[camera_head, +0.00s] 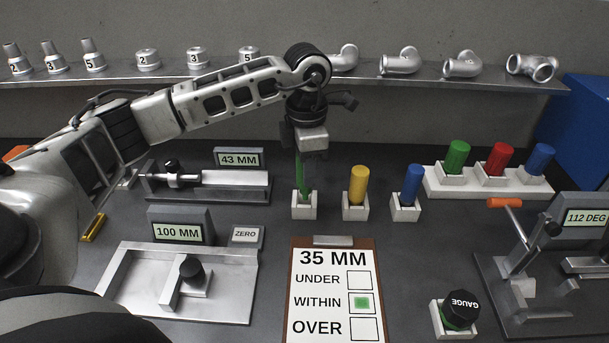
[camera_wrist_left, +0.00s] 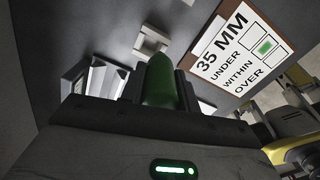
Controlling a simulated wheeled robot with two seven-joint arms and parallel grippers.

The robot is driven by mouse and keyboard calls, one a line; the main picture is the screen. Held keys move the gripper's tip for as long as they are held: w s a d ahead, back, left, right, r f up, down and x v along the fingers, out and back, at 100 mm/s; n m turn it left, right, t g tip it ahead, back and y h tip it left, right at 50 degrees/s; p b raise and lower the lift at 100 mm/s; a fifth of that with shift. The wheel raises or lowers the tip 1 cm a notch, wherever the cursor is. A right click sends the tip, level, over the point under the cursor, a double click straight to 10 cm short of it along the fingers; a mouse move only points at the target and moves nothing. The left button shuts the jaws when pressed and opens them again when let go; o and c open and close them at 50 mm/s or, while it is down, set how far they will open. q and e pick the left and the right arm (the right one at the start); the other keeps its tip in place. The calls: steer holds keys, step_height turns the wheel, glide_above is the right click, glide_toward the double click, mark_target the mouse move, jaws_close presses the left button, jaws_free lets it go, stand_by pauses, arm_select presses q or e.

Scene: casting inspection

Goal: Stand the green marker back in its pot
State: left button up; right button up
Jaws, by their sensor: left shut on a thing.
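The green marker (camera_head: 304,181) is upright in my left gripper (camera_head: 313,160), over the white square pot (camera_head: 304,208) at the left end of a row. Its lower end is at the pot's mouth; I cannot tell whether it is inside. In the left wrist view the green marker (camera_wrist_left: 160,85) sits between the fingers (camera_wrist_left: 158,96), pointing away from the camera. A pale square pot (camera_wrist_left: 152,41) shows just beyond its end. My left gripper is shut on the marker.
A yellow marker (camera_head: 358,182) and a blue marker (camera_head: 411,182) stand in pots to the right. A clipboard card (camera_head: 335,290) lies in front. A 43 MM gauge (camera_head: 215,185) stands to the left. A rack (camera_head: 437,187) of coloured cylinders is further right.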

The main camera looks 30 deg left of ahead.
arm_select(q)
steer(key=shift+w+a+f, duration=0.3)
steer(key=shift+f, duration=0.2)
steer(key=f, duration=0.2)
steer(key=f+p, duration=0.1)
steer(key=shift+w+a, duration=0.3)
steer(key=shift+a, duration=0.05)
steer(key=shift+f, duration=0.3)
steer(key=shift+f, duration=0.1)
steer(key=shift+f, duration=0.25)
steer(key=o, duration=1)
steer(key=shift+r, duration=0.1)
